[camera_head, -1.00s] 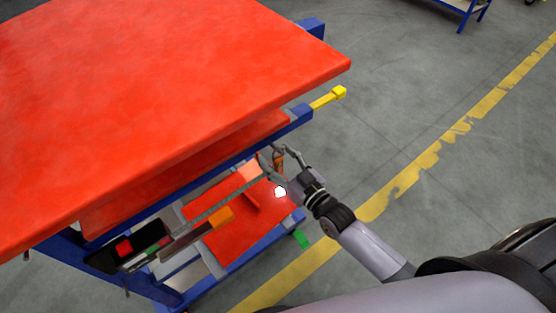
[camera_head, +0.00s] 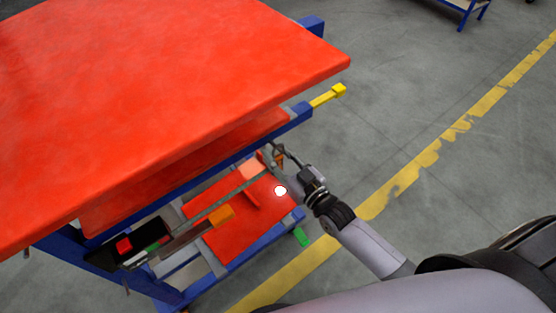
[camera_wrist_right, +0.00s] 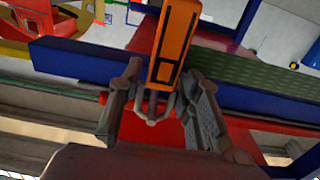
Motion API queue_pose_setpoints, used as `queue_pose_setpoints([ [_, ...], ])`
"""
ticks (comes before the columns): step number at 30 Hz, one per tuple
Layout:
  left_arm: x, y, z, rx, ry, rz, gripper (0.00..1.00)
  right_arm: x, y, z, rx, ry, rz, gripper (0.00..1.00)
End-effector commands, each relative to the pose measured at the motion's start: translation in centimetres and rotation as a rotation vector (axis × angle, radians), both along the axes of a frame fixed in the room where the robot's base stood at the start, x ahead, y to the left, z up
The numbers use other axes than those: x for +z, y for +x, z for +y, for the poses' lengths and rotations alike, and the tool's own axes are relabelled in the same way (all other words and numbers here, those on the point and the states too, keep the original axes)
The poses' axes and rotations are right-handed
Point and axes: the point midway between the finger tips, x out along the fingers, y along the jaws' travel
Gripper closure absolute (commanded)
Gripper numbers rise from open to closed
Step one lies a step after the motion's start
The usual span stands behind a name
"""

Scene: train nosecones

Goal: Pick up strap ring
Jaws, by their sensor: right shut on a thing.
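The strap ring (camera_wrist_right: 153,106) is a grey metal ring at the lower end of an orange strap piece with a dark outline (camera_wrist_right: 172,45) in the right wrist view. My right gripper (camera_wrist_right: 160,82) has one finger on each side and is shut on the ring. In the head view my right gripper (camera_head: 277,155) is beside the cart's near right side, below the red top. The orange strap piece shows there as a small patch (camera_head: 280,159), and the ring is too small to make out. My left gripper is not in view.
The red table top (camera_head: 170,90) overhangs the lower red shelf (camera_head: 235,240). A blue rail (camera_wrist_right: 80,62) runs close behind the fingers. A yellow handle (camera_head: 328,96) sticks out above the gripper.

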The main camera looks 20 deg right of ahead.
Motion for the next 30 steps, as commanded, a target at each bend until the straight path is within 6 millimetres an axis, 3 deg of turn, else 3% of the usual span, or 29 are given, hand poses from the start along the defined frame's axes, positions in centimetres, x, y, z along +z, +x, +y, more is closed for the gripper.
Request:
queue_pose_setpoints([
  [11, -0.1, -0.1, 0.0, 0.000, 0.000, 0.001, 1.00, 0.3, 0.0, 0.0, 0.000, 0.001, -0.002, 0.99],
  [16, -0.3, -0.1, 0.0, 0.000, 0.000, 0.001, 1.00, 1.6, 0.0, 0.0, -0.001, 0.001, -0.004, 0.99],
  [23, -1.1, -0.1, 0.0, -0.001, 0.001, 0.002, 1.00, 1.2, -4.3, -1.5, 0.001, 0.000, 0.003, 0.99],
  [30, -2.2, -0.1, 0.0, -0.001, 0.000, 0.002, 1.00, 1.1, -10.4, -3.7, 0.001, -0.002, 0.006, 0.99],
])
